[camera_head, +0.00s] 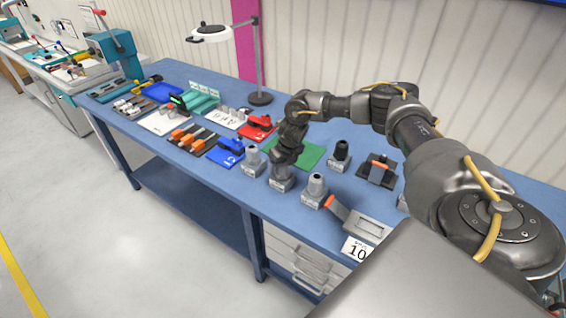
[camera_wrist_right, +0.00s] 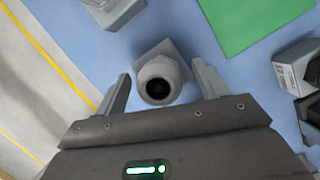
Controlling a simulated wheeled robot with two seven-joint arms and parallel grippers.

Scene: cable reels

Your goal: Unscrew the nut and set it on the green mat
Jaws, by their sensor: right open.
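A grey round nut (camera_wrist_right: 159,80) with a dark hole sits on a grey square-based stand (camera_wrist_right: 166,49) in the right wrist view. My right gripper (camera_wrist_right: 162,70) is open, with one finger on each side of the nut; I cannot tell if either finger touches it. In the head view my right gripper (camera_head: 284,162) points down over the middle grey stand (camera_head: 280,184) and hides its top. The green mat (camera_head: 311,155) lies bare just behind the gripper, and also shows at the top of the right wrist view (camera_wrist_right: 250,20). My left gripper is not in view.
Similar grey stands are close by on the left (camera_head: 253,160) and right (camera_head: 314,189). A black-topped stand (camera_head: 341,155) is right of the mat. A lamp (camera_head: 259,70) stands behind.

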